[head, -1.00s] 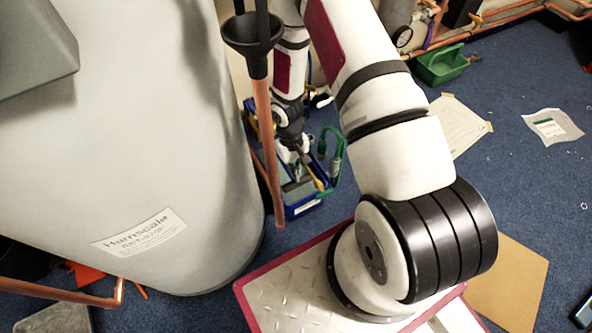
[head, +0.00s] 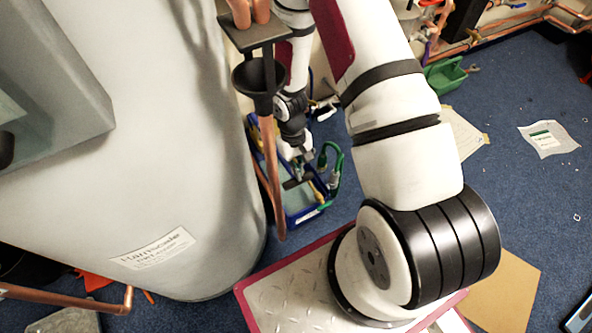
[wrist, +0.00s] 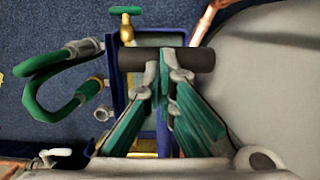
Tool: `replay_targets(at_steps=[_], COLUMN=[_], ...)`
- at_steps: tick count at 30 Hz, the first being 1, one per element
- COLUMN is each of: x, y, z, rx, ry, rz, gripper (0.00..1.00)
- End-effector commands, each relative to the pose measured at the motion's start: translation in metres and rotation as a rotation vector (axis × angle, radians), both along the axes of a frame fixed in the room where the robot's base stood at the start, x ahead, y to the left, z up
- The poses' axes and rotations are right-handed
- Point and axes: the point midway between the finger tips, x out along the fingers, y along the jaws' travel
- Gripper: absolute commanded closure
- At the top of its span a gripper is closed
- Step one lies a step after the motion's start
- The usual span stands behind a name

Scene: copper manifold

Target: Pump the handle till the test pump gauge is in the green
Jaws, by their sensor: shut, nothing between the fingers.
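The test pump (head: 308,214) is a blue, open-topped box on the floor, partly hidden behind a copper pipe in the head view; its blue wall also shows in the wrist view (wrist: 118,85). Its handle has a dark cylindrical grip (wrist: 197,60) lying crosswise. My gripper (wrist: 166,75) has green fingers with grey tips. It is shut and empty, with its tips at the middle of the grip; I cannot tell whether they touch it. In the head view my gripper (head: 304,158) is over the pump. I cannot make out the gauge face in either current view.
A green hose (wrist: 40,90) loops from the pump's side. A brass valve with a green T-handle (wrist: 126,11) stands at its far end. A large grey tank (head: 150,190) is close beside the pump. A copper pipe (head: 272,175) hangs nearby.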

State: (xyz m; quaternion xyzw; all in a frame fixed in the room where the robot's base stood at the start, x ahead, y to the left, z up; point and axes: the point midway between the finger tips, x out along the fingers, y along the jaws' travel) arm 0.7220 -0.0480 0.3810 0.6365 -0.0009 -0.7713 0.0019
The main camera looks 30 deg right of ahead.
Motion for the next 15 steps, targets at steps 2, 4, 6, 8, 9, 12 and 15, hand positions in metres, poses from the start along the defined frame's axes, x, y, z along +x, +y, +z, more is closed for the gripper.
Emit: replay_targets(at_steps=[2, 4, 6, 8, 9, 12, 15], x=[-0.005, -0.008, -0.010, -0.011, -0.012, -0.012, -0.013], y=[0.000, 0.000, 0.000, 0.000, 0.000, 0.000, 0.000], z=[0.015, 0.023, 0.028, 0.031, 0.032, 0.033, 0.033], rx=[0.000, 0.000, 0.000, 0.000, 0.000, 0.000, 0.000], ry=[0.001, 0.001, 0.002, 0.002, 0.002, 0.002, 0.002], rz=[0.000, 0.001, 0.001, 0.001, 0.001, 0.001, 0.001], gripper=[1.00, 1.00, 1.00, 1.00, 1.00, 1.00, 1.00])
